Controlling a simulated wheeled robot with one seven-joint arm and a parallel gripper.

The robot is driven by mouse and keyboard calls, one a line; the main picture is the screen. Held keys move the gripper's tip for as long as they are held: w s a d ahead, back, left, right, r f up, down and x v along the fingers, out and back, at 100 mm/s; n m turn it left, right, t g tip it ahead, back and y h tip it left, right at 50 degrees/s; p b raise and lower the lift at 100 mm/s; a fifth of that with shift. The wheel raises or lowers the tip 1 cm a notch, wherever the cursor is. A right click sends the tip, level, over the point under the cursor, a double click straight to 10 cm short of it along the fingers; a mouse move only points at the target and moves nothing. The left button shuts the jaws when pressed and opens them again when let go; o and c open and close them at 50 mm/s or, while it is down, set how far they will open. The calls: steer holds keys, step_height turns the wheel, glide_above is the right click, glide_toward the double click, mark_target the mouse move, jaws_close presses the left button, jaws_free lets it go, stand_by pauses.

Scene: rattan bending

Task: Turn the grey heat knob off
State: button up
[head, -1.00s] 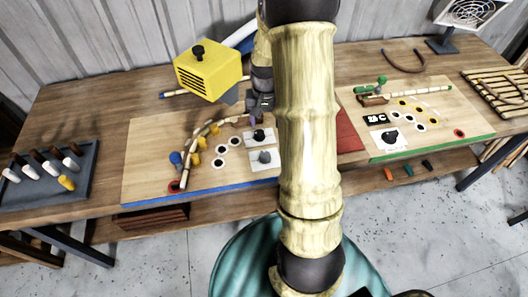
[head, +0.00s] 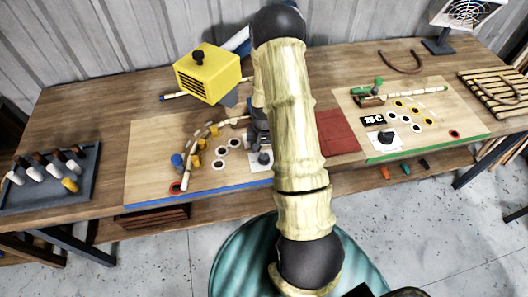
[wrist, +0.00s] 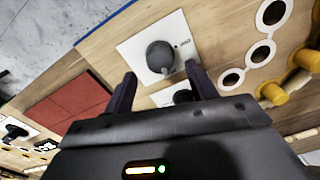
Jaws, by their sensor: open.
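The grey heat knob (wrist: 159,56) sits on a white plate (wrist: 133,48) with small dark lettering beside it. In the head view the knob (head: 265,158) shows partly, just below my gripper (head: 257,146). In the wrist view my gripper (wrist: 160,70) is open and empty, with one finger on each side of the grey knob's near edge. I cannot tell whether a finger touches it. A black knob (wrist: 183,96) on a second plate is partly hidden behind my gripper.
Pegs hold a curved rattan strip (head: 187,158) on the left board. A yellow heater box (head: 207,74) stands behind it. A red mat (head: 338,132) lies to the right, then a second board with a black knob (head: 386,136). A peg tray (head: 88,183) is at far left.

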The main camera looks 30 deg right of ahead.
mark_target(264, 156)
steer(key=shift+f+p, duration=0.3)
steer(key=shift+f, duration=1.5)
steer(key=c, duration=1)
